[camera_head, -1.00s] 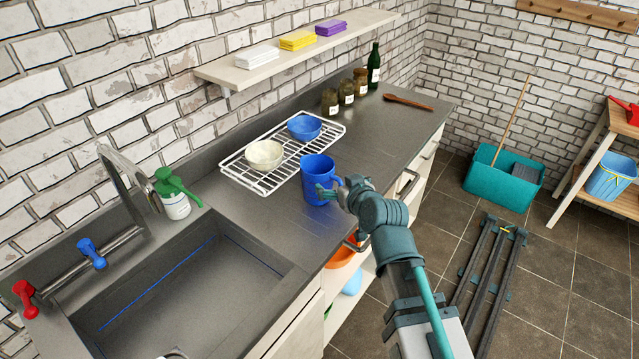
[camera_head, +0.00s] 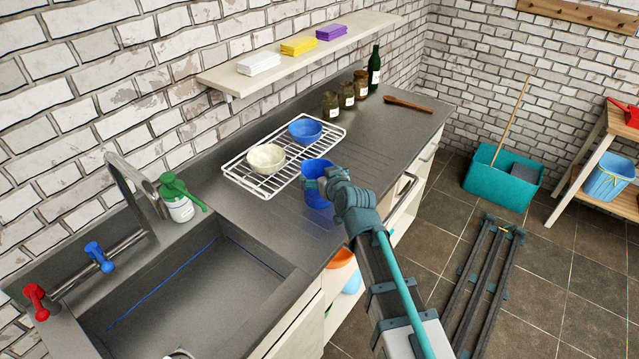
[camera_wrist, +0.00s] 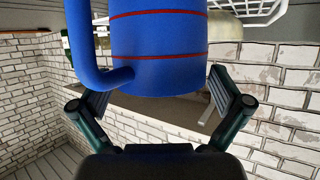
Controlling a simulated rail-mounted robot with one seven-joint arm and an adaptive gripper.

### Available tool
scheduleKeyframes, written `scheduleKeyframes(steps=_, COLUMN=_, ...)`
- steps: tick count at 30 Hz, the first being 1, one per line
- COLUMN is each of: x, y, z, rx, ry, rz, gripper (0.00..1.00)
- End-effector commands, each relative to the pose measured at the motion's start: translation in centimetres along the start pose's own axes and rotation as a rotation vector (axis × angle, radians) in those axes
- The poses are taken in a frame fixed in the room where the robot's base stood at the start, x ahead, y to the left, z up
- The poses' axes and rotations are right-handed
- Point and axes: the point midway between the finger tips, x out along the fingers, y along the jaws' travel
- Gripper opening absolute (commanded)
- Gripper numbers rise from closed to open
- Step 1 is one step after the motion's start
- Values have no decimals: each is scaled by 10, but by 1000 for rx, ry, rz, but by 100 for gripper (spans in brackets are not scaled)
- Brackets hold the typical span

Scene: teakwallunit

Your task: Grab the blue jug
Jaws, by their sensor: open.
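The blue jug (camera_head: 316,198) stands upright on the grey counter (camera_head: 285,228), just in front of the wire rack. In the wrist view the jug (camera_wrist: 160,38) has two red stripes, and its blue handle (camera_wrist: 82,50) is on the left. My gripper (camera_head: 322,182) is at the jug's right side in the head view and hides part of it. In the wrist view my gripper (camera_wrist: 159,90) is open, with one finger on each side of the jug's near edge. I cannot tell whether a finger touches it.
A white wire rack (camera_head: 240,178) holds a cream bowl (camera_head: 266,158) and a blue bowl (camera_head: 305,130). A sink (camera_head: 190,300) and a green-topped bottle (camera_head: 180,205) are to the left. Jars (camera_head: 346,96), a green bottle (camera_head: 374,70) and a wooden spoon (camera_head: 408,104) stand or lie farther back.

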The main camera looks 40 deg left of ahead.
Motion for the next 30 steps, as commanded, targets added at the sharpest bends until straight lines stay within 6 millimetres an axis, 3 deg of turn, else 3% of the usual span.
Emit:
scheduleKeyframes(steps=3, x=12, y=0, z=-1, rx=0, ry=0, rz=0, gripper=100)
scheduleKeyframes(steps=10, x=12, y=0, z=1, rx=0, ry=1, rz=0, gripper=100)
scheduleKeyframes(steps=21, x=11, y=0, z=1, rx=0, ry=0, rz=0, gripper=38)
scheduleKeyframes(steps=30, x=11, y=0, z=0, rx=0, ry=1, rz=0, gripper=36)
